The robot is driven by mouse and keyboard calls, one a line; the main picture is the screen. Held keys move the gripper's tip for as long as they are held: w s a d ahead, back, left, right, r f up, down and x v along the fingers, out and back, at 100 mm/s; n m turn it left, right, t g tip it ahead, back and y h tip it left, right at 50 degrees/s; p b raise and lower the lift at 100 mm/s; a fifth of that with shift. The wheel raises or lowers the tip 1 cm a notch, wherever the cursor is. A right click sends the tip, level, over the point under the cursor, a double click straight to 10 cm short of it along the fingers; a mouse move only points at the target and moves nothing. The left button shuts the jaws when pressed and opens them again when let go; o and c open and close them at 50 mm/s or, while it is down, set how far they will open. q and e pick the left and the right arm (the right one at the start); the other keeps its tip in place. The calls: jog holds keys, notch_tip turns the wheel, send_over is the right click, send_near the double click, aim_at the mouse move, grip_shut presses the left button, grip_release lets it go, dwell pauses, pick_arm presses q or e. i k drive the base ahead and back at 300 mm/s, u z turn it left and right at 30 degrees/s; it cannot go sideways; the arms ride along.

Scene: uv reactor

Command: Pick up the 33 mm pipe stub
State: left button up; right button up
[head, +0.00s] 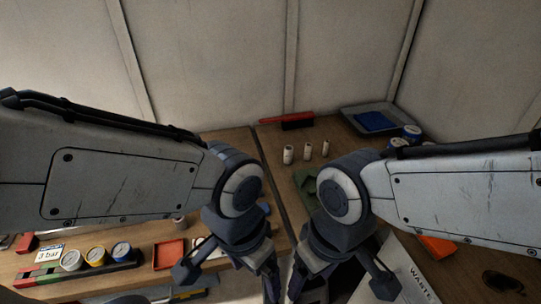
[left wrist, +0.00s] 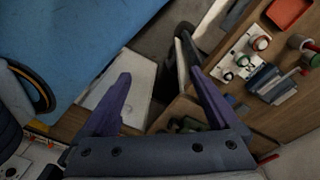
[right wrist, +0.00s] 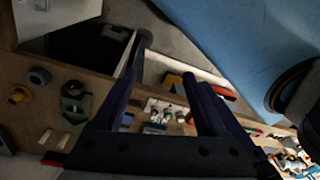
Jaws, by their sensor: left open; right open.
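Three pale, upright pipe stubs stand on the right-hand bench in the head view: a left one (head: 288,154) that looks widest, a middle one (head: 307,152) and a slimmer right one (head: 325,149). No size marks are readable, so I cannot tell which is 33 mm. Pale stubs (right wrist: 45,136) also show at the lower left of the right wrist view. My left gripper (head: 264,278) and right gripper (head: 304,278) hang close together at the bottom centre, well nearer than the stubs. Both are open and empty, as the left wrist view (left wrist: 158,75) and right wrist view (right wrist: 159,76) show.
A grey tray with a blue block (head: 376,121) and blue-white tins (head: 412,132) are at the back right. A red tool (head: 287,119) lies behind the stubs. A green part (head: 304,181) is in front of them. Gauges (head: 96,254) and a red tray (head: 169,254) are at the left.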

aim_at(289, 150)
jog(key=u, duration=0.45)
jog(key=k, duration=1.05)
jog(key=z, duration=0.25)
jog(key=i, duration=1.5)
jog(key=u, duration=0.9)
